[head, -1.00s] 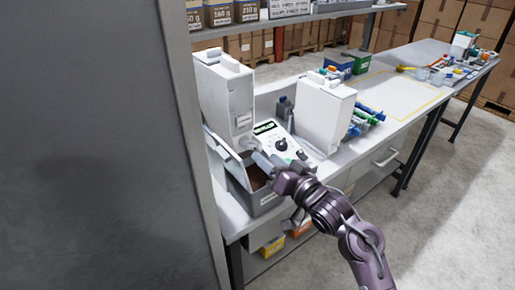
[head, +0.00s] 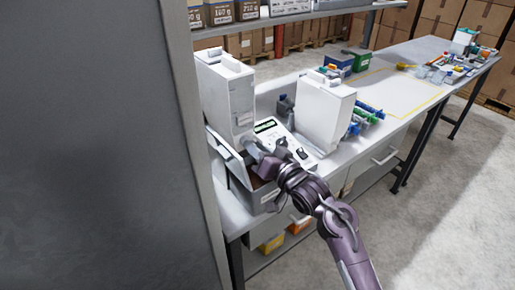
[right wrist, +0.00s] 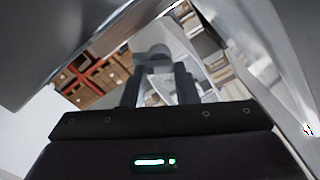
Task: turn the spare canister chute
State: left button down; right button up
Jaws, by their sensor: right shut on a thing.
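A tall white canister (head: 226,98) stands at the left end of the bench, and a second white canister (head: 326,112) stands to its right. My right gripper (head: 264,160) is low in front of the left canister, above an open grey box (head: 262,198). In the right wrist view its two dark fingers (right wrist: 160,85) are shut on a grey, round-ended piece (right wrist: 152,56), which looks like the chute. The head view hides most of this grip. I cannot read a label that marks the spare canister. My left gripper is not in view.
A control panel with a green display (head: 265,126) sits between the canisters, close to my gripper. The box's raised lid (head: 226,150) is just left of it. A grey upright panel (head: 100,150) blocks the left. The yellow-outlined bench area (head: 400,92) is clear.

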jog(key=shift+c, duration=0.6)
jog(key=shift+n, duration=0.3)
jog(key=shift+s+a+n+b, duration=0.1)
jog(key=shift+n+b, duration=0.25)
jog(key=shift+n, duration=2.75)
jog(key=o, duration=1)
